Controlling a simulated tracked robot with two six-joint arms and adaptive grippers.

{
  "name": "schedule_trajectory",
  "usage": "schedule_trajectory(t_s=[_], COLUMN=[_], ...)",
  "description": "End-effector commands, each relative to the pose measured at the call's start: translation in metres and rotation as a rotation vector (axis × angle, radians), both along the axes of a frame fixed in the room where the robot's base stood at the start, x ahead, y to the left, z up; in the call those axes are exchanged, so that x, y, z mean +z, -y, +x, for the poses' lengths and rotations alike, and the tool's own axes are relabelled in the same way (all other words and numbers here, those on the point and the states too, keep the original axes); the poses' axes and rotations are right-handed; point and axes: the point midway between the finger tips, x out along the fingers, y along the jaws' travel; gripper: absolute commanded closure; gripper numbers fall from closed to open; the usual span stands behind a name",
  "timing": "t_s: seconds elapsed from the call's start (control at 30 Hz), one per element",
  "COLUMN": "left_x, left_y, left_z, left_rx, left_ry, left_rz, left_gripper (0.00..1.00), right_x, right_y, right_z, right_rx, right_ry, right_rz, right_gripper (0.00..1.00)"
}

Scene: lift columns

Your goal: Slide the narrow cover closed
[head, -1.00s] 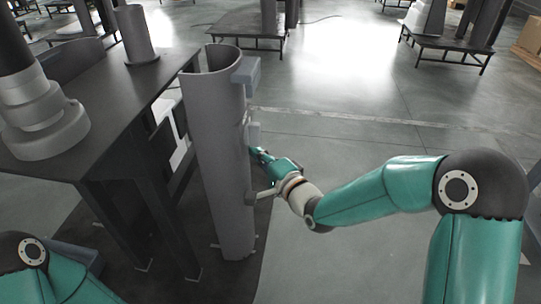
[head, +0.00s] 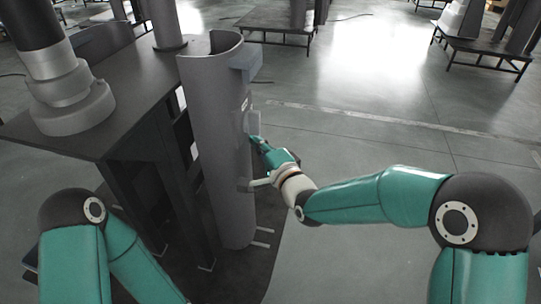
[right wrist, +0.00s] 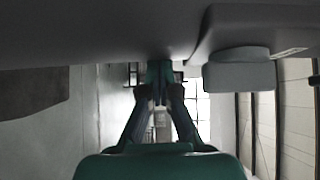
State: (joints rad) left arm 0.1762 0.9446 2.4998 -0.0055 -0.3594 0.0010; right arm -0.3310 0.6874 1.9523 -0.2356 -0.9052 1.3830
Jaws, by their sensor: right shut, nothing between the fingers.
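The narrow cover (head: 222,135) is a tall, upright, grey curved panel beside the dark table frame in the head view. Grey blocks project from its right side, one near the top (head: 246,60) and one halfway up (head: 252,122). My right gripper (head: 254,140) is shut and empty, close to the cover's right side just below the middle block. Contact there is too small to tell. In the right wrist view the shut fingers (right wrist: 160,75) lie under a large grey surface, with a grey block (right wrist: 238,70) to their right. My left gripper is out of view.
A dark table (head: 130,120) with a grey flanged column (head: 65,95) stands left of the cover. Its legs and frame are close behind the cover. Open floor (head: 370,110) lies to the right. Other dark stands (head: 480,45) are far off.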

Motion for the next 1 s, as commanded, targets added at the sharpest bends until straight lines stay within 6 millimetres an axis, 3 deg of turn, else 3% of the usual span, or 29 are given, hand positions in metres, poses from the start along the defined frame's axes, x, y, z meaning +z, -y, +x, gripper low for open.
schedule_trajectory(t_s=[0.13, 0.6, 1.0], left_x=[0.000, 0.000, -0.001], left_y=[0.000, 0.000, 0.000], left_z=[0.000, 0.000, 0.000], left_rx=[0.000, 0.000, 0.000], left_ry=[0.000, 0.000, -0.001], left_rz=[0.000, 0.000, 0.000], left_gripper=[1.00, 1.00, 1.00], right_x=[-0.001, -0.002, -0.002], right_y=[0.006, 0.057, 0.063], right_z=[-0.020, -0.089, -0.098], right_rx=[0.013, 0.000, -0.004], right_ry=[-0.003, -0.007, -0.007], right_rz=[-0.005, 0.002, 0.003], right_gripper=[1.00, 1.00, 1.00])
